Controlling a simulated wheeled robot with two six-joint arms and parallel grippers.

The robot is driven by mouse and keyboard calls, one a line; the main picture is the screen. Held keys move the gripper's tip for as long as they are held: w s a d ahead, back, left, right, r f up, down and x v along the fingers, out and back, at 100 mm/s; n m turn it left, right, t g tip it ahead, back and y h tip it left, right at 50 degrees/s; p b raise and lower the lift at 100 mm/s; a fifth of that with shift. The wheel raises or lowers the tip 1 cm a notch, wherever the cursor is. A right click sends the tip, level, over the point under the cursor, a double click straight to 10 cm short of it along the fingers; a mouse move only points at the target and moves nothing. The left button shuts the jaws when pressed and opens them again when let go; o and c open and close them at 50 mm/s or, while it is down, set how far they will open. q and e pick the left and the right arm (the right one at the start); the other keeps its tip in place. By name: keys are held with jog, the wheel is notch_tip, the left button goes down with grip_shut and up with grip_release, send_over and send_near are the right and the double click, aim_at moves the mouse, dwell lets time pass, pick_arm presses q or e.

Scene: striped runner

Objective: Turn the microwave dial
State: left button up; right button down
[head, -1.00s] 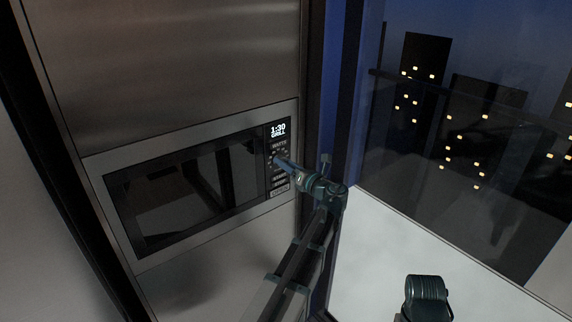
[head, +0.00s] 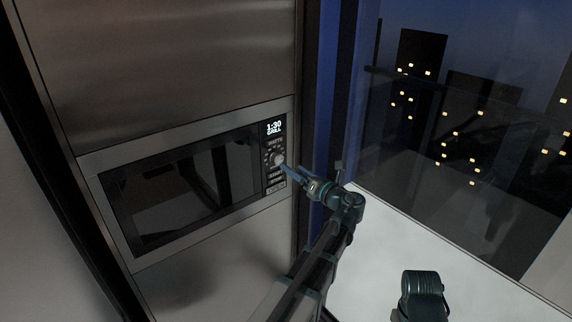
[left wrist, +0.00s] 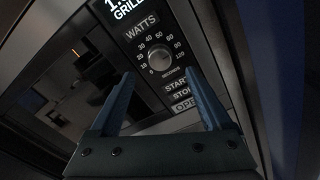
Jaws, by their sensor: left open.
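The microwave (head: 190,180) is built into a steel wall unit, with a dark glass door and a control panel on its right side. The dial (head: 277,159) is a round silver knob below the lit display. In the left wrist view the dial (left wrist: 160,58) has numbers around it and WATTS printed above. My left gripper (head: 284,168) is in front of the panel, just right of and below the dial. In the left wrist view my left gripper (left wrist: 158,75) is open, its blue fingers apart and empty, with the dial seen beyond and between the tips.
Buttons (left wrist: 184,96) marked START, STOP and OPEN sit below the dial. A blue upright frame (head: 335,110) stands right of the microwave. A glass railing (head: 460,150) and a pale floor (head: 375,240) lie further right, with lit buildings beyond.

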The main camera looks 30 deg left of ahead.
pick_arm(q)
jog(key=v, duration=0.7)
dwell(0.3)
jog(key=s+d+f+n+g+h, duration=0.2)
jog(key=s+d+f+n+h, duration=0.25)
jog(key=f+n, duration=0.3)
jog(key=s+d+f+n+g+h, duration=0.2)
jog(key=s+d+f+n+h, duration=0.2)
jog(key=s+d+f+n, duration=0.3)
jog(key=s+d+f+n+g+h, duration=0.3)
jog(key=s+d+f+n+h, duration=0.4)
jog(key=d, duration=0.5)
jog(key=s+n, duration=0.2)
jog(key=s, duration=0.1)
jog(key=shift+s+n, duration=0.35)
